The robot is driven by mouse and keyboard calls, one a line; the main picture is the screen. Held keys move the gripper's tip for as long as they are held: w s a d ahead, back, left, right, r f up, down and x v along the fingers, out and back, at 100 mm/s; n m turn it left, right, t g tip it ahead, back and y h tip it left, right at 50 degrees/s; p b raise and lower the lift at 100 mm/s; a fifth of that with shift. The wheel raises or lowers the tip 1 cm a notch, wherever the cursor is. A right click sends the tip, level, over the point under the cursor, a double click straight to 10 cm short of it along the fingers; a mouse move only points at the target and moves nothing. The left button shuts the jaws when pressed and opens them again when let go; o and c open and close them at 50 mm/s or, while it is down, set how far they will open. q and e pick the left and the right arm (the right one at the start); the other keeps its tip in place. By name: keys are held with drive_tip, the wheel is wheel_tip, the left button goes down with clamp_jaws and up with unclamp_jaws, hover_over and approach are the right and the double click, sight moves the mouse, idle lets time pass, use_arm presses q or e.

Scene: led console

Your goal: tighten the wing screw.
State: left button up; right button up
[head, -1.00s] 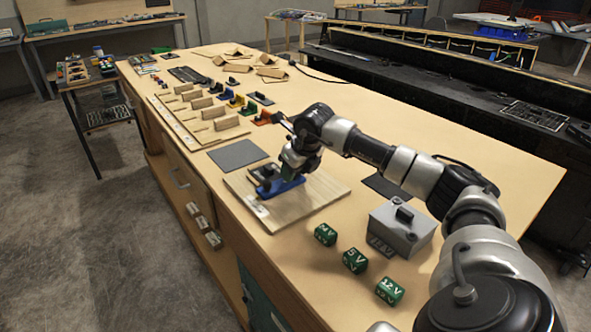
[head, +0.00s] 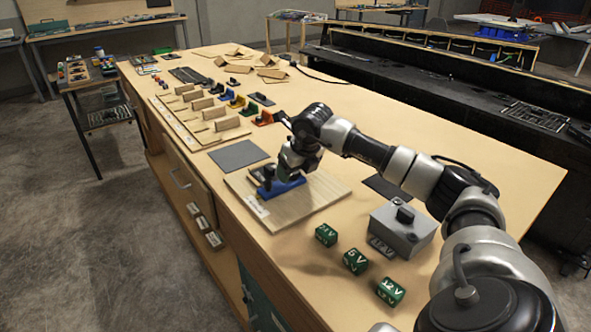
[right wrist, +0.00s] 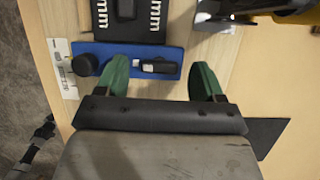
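A blue bar (right wrist: 172,52) lies on a light wooden board, with a round black knob (right wrist: 85,65) at its left end. An elongated black piece with a pale end, which looks like the wing screw (right wrist: 155,66), sits on the bar's right part. My right gripper (right wrist: 161,76) is open: its two green fingers stand apart, one left of the wing screw and one right of it beyond the bar's end. I see no finger touching the screw. In the head view my right gripper (head: 291,172) is low over the blue bar (head: 282,189) and hides part of it. My left gripper is not in view.
The wooden board (head: 317,200) lies on the long bench. A grey box (head: 402,232) and green voltage blocks (head: 355,261) stand nearer. A grey mat (head: 238,155) and coloured holders lie beyond. A yellow-black object (right wrist: 260,14) is at the wrist view's top right.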

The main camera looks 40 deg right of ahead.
drive_tip(key=b+v, duration=0.1)
drive_tip(key=v, duration=0.9)
drive_tip(key=shift+r, duration=0.35)
drive_tip(key=shift+s, duration=0.1)
